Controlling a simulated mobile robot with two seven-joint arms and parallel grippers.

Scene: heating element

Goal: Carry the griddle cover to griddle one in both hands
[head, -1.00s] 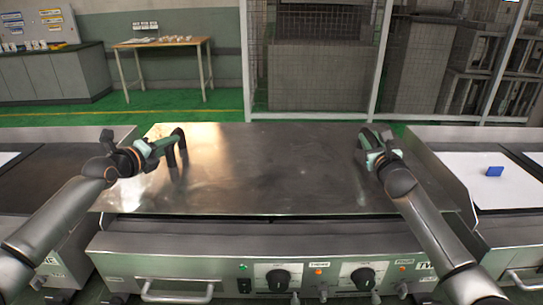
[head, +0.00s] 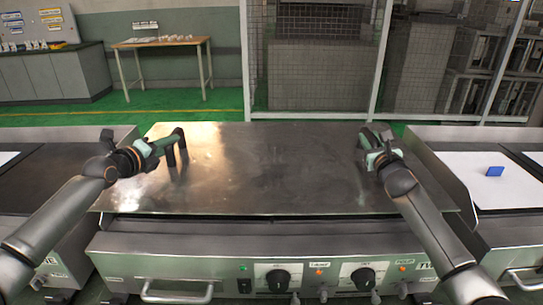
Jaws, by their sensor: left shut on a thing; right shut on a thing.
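The griddle cover (head: 265,175) is a wide, flat metal sheet in the middle of the head view. It lies level over the middle griddle (head: 215,257) and hides its top. My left gripper (head: 180,150) is shut on the cover's handle near its left side. My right gripper (head: 372,150) is shut on the cover near its right side; the handle there is mostly hidden by the gripper. Whether the cover rests on the griddle or hangs just above it I cannot tell. The label of the middle griddle is too small to read surely.
Another griddle (head: 60,180) stands to the left. A griddle (head: 490,215) to the right bears a white sheet with a blue block (head: 495,171). Knobs (head: 279,280) and bar handles are on the front. Behind are a green floor, a wooden table (head: 163,42) and a mesh fence.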

